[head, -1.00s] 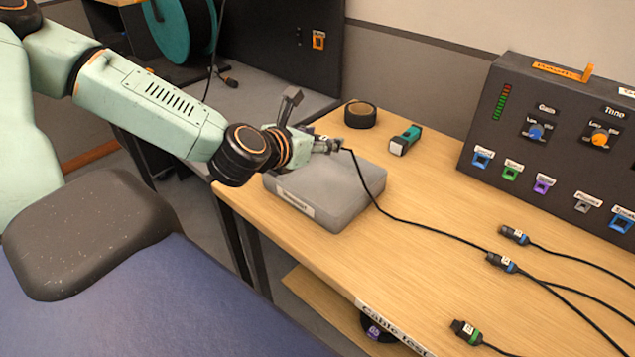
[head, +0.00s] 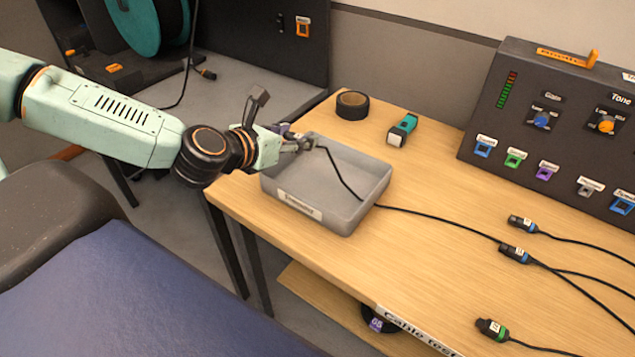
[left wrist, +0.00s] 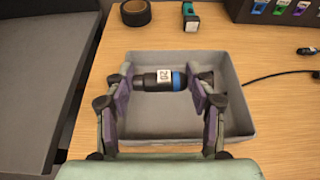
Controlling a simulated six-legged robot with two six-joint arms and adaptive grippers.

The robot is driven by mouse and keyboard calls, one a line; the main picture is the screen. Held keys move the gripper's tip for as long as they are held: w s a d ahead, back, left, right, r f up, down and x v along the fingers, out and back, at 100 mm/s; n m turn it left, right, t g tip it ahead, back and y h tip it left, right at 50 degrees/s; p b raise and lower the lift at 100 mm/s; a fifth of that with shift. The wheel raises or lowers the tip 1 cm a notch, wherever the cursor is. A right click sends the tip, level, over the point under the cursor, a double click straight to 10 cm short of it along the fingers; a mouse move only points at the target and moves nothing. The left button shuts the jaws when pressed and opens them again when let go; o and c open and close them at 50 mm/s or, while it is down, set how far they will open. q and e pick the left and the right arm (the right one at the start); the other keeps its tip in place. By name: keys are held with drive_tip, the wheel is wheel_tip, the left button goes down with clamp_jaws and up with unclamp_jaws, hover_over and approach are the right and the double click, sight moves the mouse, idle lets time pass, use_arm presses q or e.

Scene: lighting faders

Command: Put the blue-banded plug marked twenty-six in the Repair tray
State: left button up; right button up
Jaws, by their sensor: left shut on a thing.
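The plug (left wrist: 165,79) is black with a blue band at its right end in the left wrist view. Its white label is turned sideways; it reads like 20 or 26, I cannot tell which. My left gripper (head: 308,143) is shut on it, with one finger at each end in the left wrist view (left wrist: 163,80). The plug hangs over the back part of an open grey tray (head: 338,222), which also shows below it in the left wrist view (left wrist: 180,122). The tray's front label is too small to read. My right gripper is not in view.
A black cable (head: 440,219) runs from the held plug over the tray and rightward. Other plugs (head: 514,254) lie at the right. A black tape roll (head: 352,104) and a teal-black object (head: 402,129) stand behind the tray.

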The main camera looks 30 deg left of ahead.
use_arm(q)
drive_tip(key=shift+s+d, duration=0.1)
drive_tip(key=shift+d, duration=0.2)
drive_tip(key=shift+d+f+b, duration=0.65)
drive_tip(key=shift+f+b, duration=0.15)
drive_tip(key=shift+b, duration=0.15)
drive_tip(key=f+b, duration=0.1)
drive_tip(key=f, duration=0.1)
drive_tip(key=a+f+b, duration=0.1)
drive_tip(key=f+b, duration=0.1)
drive_tip(key=shift+f, duration=0.25)
drive_tip(key=shift+d+f, duration=0.1)
drive_tip(key=shift+d, duration=0.2)
wheel_tip(320, 180, down, 3)
drive_tip(key=shift+a+b, duration=0.1)
drive_tip(key=shift+b, duration=1.15)
drive_tip(key=shift+a+f, duration=0.1)
drive_tip(key=shift+f, duration=0.25)
drive_tip(key=shift+d+r, duration=0.2)
drive_tip(key=shift+d, duration=0.05)
drive_tip(key=shift+a+f+b, duration=0.2)
drive_tip(key=shift+f+b, duration=0.2)
drive_tip(key=shift+b, duration=0.05)
drive_tip(key=shift+d+f+b, duration=0.1)
drive_tip(key=shift+f+b, duration=0.1)
drive_tip(key=shift+b, duration=0.2)
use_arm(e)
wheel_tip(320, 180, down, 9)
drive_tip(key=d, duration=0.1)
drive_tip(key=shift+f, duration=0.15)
